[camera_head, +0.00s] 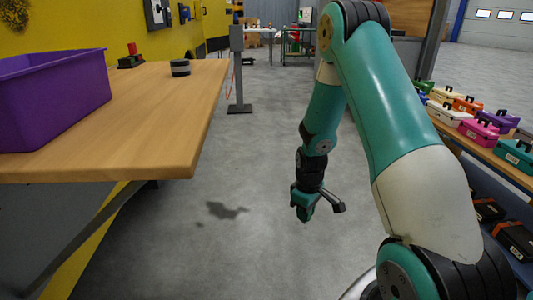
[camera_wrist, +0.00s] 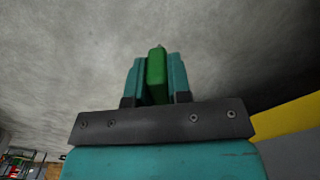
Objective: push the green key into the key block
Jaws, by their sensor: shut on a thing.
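My gripper (camera_head: 304,208) hangs over the open floor, to the right of the wooden bench, in the head view. In the wrist view its two teal fingers (camera_wrist: 157,78) are shut on the green key (camera_wrist: 157,72). The key lies between the fingers and its narrow tip sticks out a little beyond them. In the head view the key cannot be told apart from the gripper. I cannot make out the key block for certain in either view.
The wooden bench (camera_head: 150,130) bears a purple bin (camera_head: 50,100), a dark striped round object (camera_head: 180,68) and a small red-topped device (camera_head: 131,57). A grey post (camera_head: 237,65) stands beyond. Several coloured cases fill the right shelf (camera_head: 500,165). Floor between is clear.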

